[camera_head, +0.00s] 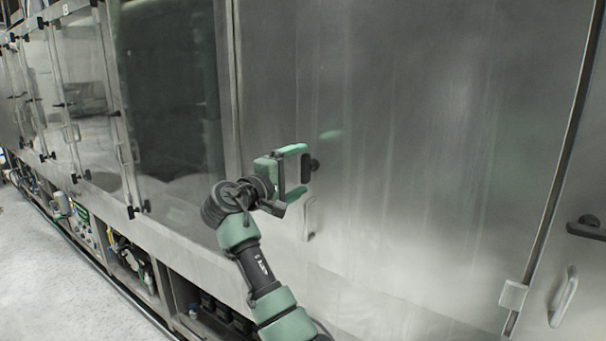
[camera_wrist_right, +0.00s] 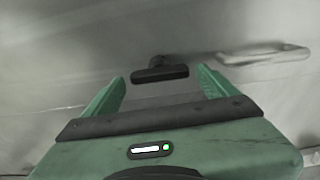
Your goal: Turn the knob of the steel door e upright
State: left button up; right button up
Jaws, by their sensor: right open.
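The steel door e (camera_head: 420,130) is the large plain panel right of centre in the head view. Its black knob (camera_head: 306,167) is a short bar on a stem, with its long side running roughly up and down in the head view. My right gripper (camera_head: 300,172) is open in front of the door at the knob, one green finger above it and one below. In the right wrist view the knob (camera_wrist_right: 160,75) lies crosswise between the fingertips (camera_wrist_right: 160,81), with a visible gap on each side. My left gripper is not in view.
A pale pull handle (camera_head: 309,218) sits on the door just below the knob, and it also shows in the right wrist view (camera_wrist_right: 263,55). Another pale handle (camera_head: 564,297) and a black knob (camera_head: 587,228) are at far right. Glass-panelled doors (camera_head: 170,95) stand left; floor (camera_head: 50,270) there is clear.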

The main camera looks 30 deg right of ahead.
jog(key=b+v, duration=0.2)
jog(key=v, duration=0.3)
jog(key=shift+s+a, duration=0.1)
jog(key=shift+a, duration=0.2)
